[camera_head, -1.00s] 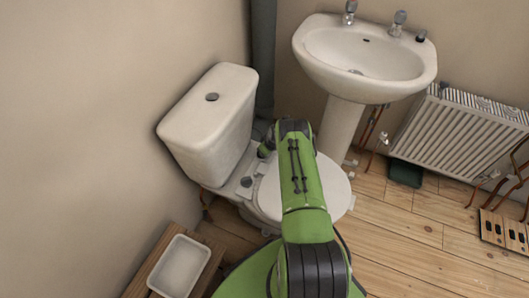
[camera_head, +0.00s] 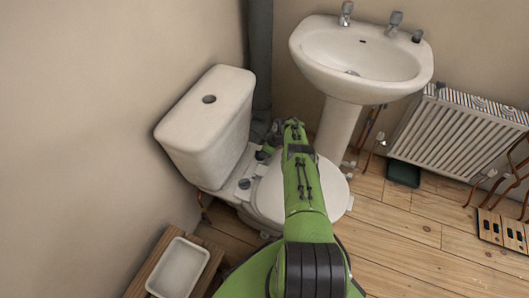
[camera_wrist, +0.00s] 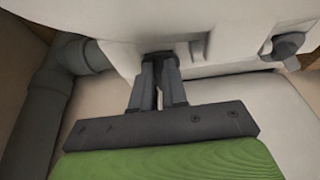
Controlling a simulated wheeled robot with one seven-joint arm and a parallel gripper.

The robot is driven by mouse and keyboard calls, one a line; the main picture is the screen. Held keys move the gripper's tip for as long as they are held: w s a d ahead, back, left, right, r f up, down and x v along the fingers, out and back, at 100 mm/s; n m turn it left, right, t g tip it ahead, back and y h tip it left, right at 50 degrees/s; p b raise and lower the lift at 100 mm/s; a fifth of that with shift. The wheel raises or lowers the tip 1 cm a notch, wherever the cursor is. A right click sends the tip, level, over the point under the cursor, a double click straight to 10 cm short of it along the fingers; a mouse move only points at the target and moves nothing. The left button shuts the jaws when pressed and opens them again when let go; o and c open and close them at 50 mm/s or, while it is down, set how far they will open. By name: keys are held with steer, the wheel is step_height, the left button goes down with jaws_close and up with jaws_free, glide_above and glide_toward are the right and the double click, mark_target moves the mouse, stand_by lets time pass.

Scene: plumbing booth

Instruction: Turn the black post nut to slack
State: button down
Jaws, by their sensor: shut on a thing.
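A grey waste pipe (camera_wrist: 45,100) runs close by on the left in the wrist view, and a grey knob (camera_wrist: 288,45) sits at the right. In the head view a basin (camera_head: 365,55) stands to the right, and a white tray (camera_head: 178,267) lies at front left.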

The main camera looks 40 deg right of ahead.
steer(key=c, duration=1.1)
jaws_free()
steer(key=shift+c, duration=0.2)
steer(key=p+v, duration=1)
steer(key=v, duration=0.5)
steer(key=shift+s+r, duration=0.15)
steer(key=shift+r, duration=0.2)
